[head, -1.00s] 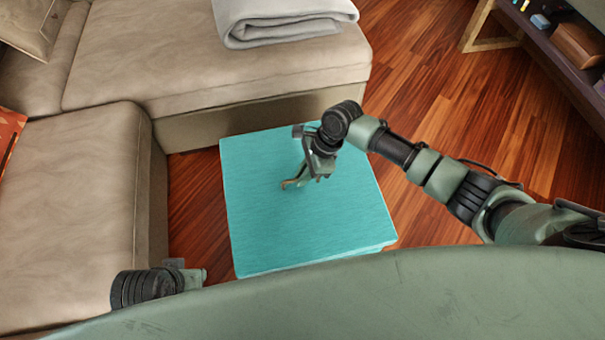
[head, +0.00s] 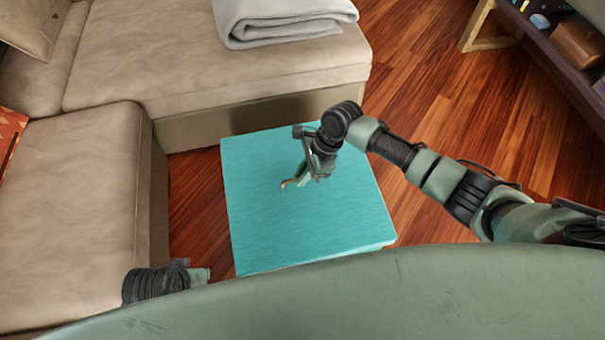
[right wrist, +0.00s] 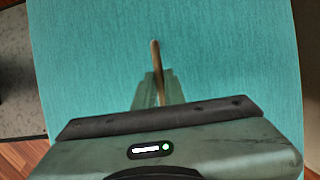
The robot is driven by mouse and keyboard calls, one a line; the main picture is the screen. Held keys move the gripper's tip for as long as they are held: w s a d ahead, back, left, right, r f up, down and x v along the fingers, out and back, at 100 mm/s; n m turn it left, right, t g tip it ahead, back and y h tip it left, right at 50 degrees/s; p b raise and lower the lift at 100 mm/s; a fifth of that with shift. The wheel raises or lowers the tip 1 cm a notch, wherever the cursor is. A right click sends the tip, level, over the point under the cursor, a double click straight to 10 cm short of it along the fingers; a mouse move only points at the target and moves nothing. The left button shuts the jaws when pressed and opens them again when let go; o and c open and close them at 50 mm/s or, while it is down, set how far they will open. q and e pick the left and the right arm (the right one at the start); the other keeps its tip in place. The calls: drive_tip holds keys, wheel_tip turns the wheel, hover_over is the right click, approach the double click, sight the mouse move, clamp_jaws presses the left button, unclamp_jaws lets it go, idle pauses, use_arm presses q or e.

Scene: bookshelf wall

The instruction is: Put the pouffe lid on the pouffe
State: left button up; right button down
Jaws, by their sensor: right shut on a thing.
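The turquoise square pouffe lid (head: 265,220) lies in the middle of the head view, its top facing up and roughly level. A small tan handle (head: 288,184) sticks up near its centre and also shows in the right wrist view (right wrist: 155,55). My right gripper (head: 297,180) is above the lid's middle, shut on this handle. The pouffe body is hidden under the lid, so I cannot tell whether the lid rests on it or hangs above it. My left gripper (head: 196,277) shows partly at the lower left, apart from the lid; its fingers are unclear.
A beige sofa (head: 215,70) stands behind and left of the lid, close to its far and left edges. A folded grey blanket (head: 285,20) lies on it. A dark low shelf (head: 560,60) is at the upper right. Wooden floor (head: 440,100) is clear on the right.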

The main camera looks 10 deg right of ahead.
use_arm(q)
drive_tip(key=shift+s+r, duration=0.1)
drive_tip(key=shift+s, duration=0.2)
use_arm(e)
drive_tip(key=shift+w+a+f, duration=0.1)
drive_tip(key=shift+f, duration=0.3)
drive_tip(key=shift+f, duration=0.1)
use_arm(q)
drive_tip(key=shift+w+r, duration=0.1)
drive_tip(key=shift+r, duration=0.15)
use_arm(e)
drive_tip(key=shift+f, duration=0.3)
